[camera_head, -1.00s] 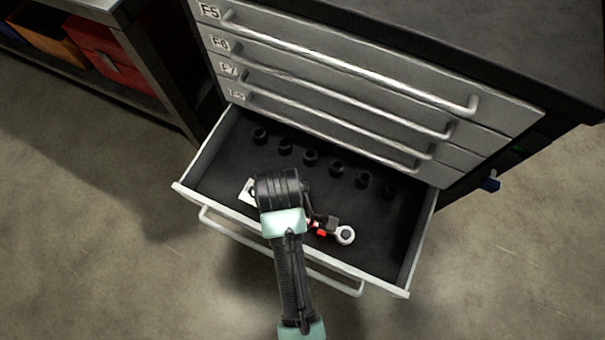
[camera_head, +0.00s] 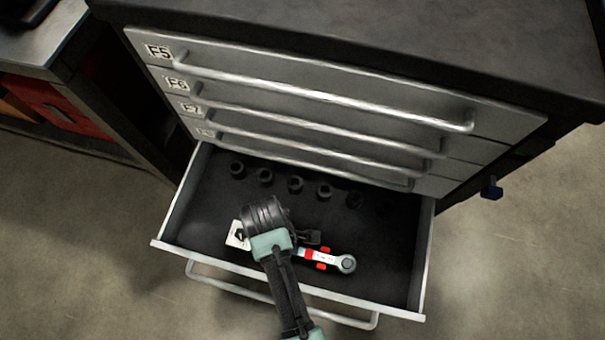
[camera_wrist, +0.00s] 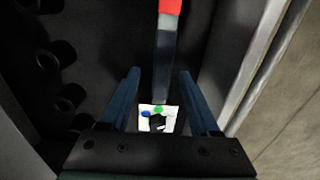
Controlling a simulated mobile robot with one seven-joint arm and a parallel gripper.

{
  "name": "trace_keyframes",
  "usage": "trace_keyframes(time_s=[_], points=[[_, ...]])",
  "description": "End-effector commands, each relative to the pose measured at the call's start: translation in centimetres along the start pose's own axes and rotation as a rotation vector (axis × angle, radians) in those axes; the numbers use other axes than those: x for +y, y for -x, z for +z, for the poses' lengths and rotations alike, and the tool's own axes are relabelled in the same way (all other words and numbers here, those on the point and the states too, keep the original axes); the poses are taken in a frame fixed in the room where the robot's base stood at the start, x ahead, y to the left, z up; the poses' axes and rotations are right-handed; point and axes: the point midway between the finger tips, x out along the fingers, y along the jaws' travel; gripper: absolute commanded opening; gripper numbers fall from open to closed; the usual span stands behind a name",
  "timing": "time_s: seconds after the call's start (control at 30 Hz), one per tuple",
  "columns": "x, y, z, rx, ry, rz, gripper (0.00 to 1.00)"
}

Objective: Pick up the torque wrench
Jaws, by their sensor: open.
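The torque wrench lies in the open bottom drawer.
The drawer (camera_head: 425,270) has raised side walls and a front handle. Several dark sockets (camera_head: 295,184) stand along its back. A white card with coloured dots (camera_wrist: 150,112) lies by the handle's end. Closed drawers (camera_head: 300,75) rise behind. The drawer's right part is bare.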

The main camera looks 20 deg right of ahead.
Motion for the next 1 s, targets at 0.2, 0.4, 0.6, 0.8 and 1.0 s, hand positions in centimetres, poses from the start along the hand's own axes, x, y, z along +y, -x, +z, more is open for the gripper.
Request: trace_keyframes(time_s=[0.2, 0.4, 0.6, 0.8, 1.0], points=[[-0.4, -3.6, 0.4, -0.001, 0.000, -0.001, 0.62], [-0.4, -4.2, 0.3, 0.000, -0.001, 0.000, 0.62], [-0.4, -4.1, 0.3, 0.000, -0.001, 0.000, 0.52], [-0.4, -4.1, 0.3, 0.000, -0.001, -0.001, 0.16], [-0.4, -4.1, 0.3, 0.000, -0.001, -0.001, 0.00]])
